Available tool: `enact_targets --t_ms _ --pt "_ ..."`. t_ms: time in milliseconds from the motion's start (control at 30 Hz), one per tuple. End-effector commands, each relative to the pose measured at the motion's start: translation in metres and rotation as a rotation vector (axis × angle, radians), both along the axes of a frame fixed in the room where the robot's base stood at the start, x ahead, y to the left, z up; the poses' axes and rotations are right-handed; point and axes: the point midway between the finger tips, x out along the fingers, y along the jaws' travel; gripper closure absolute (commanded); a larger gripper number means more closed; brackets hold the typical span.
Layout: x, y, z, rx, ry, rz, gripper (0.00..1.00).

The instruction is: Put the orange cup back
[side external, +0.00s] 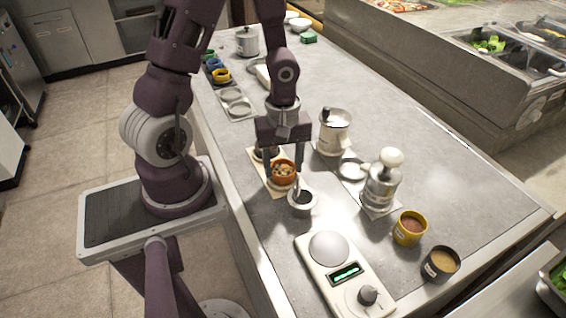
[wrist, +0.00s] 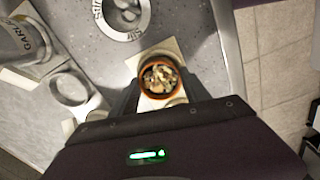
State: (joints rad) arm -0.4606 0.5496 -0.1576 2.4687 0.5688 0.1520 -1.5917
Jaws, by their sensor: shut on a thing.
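The orange cup (side external: 283,172) holds chunky pale and brown bits. It also shows upright in the wrist view (wrist: 146,84). My gripper (side external: 283,176) is shut on it, with one finger on each side. The cup is over a small beige board (side external: 279,192); I cannot tell whether it touches it. The board also shows around the cup in the wrist view (wrist: 176,51). A dark round spot on the board behind the cup is partly hidden by my gripper.
A small metal cup (side external: 302,203) stands close in front of the orange cup. A scale (side external: 316,262), a pump jar (side external: 382,185), a white canister (side external: 334,133), a yellow cup (side external: 409,229) and a black cup (side external: 440,264) stand nearby.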

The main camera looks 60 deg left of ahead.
Motion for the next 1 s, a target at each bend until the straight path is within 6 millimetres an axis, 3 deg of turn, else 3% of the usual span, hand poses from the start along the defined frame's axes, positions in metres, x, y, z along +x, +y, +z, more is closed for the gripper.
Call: enact_targets --t_ms 500,533,633,667,1000 --pt "-0.0001 -0.0002 -0.0071 -0.001 0.001 0.0 0.95" --pt "-0.0001 -0.0001 -0.0073 0.0 0.001 0.0 0.44" --pt "0.0 0.0 -0.0071 0.0 0.0 0.0 0.24" --pt "0.0 0.0 -0.0071 0.0 0.0 0.0 0.2" --pt "0.0007 0.0004 -0.0023 0.001 -0.002 0.001 0.2"
